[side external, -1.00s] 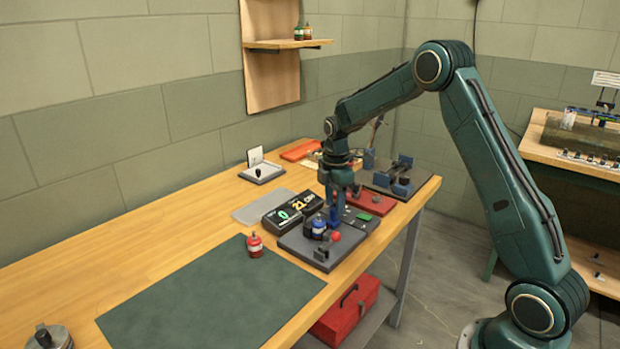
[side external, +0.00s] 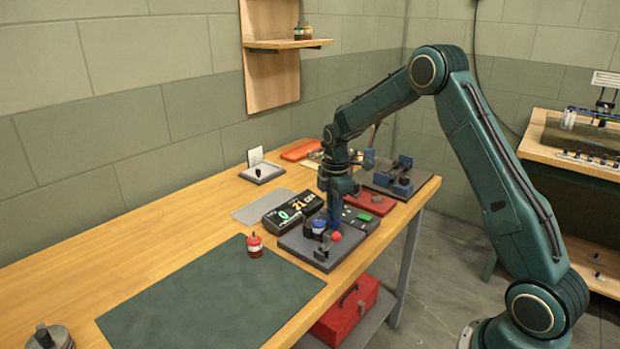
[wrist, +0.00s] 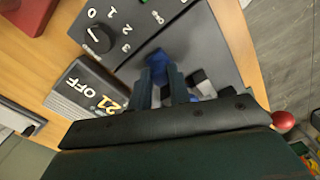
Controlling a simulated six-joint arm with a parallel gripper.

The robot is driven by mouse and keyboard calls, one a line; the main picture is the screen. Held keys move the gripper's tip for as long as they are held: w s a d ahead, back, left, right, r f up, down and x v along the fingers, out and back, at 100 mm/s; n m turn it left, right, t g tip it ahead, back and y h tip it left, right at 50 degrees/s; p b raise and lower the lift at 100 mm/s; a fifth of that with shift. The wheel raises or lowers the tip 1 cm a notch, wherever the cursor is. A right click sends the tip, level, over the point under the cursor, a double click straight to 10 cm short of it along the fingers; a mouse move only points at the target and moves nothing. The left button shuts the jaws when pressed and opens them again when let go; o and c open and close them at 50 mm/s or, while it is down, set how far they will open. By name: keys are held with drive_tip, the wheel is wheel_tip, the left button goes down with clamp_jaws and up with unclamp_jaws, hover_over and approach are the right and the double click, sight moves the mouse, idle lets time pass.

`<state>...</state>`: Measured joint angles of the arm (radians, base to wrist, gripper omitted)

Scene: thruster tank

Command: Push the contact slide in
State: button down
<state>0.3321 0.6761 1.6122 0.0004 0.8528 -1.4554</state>
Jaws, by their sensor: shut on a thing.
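My gripper (wrist: 162,84) points down over the grey fixture plate (side external: 292,241) in the side view. In the wrist view its two fingers are closed on a blue piece (wrist: 157,62), which shows between and just beyond the tips. The blue piece stands on the dark fixture; I cannot tell whether it is the contact slide's handle. A red ball knob (side external: 335,237) is just in front of the gripper and also shows at the right of the wrist view (wrist: 283,121). The fingers hide the slide's travel.
A dial panel (wrist: 110,35) is close by. A red block (side external: 372,203) and a blue clamp fixture (side external: 398,178) lie behind. A red-capped jar (side external: 255,245) stands by the green mat (side external: 215,300), which is clear.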

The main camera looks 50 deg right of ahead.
sight(328, 225)
drive_tip(key=shift+a, duration=1.3)
drive_tip(key=c, duration=1.3)
unclamp_jaws()
drive_tip(key=shift+r, duration=0.1)
wheel_tip(328, 225, up, 14)
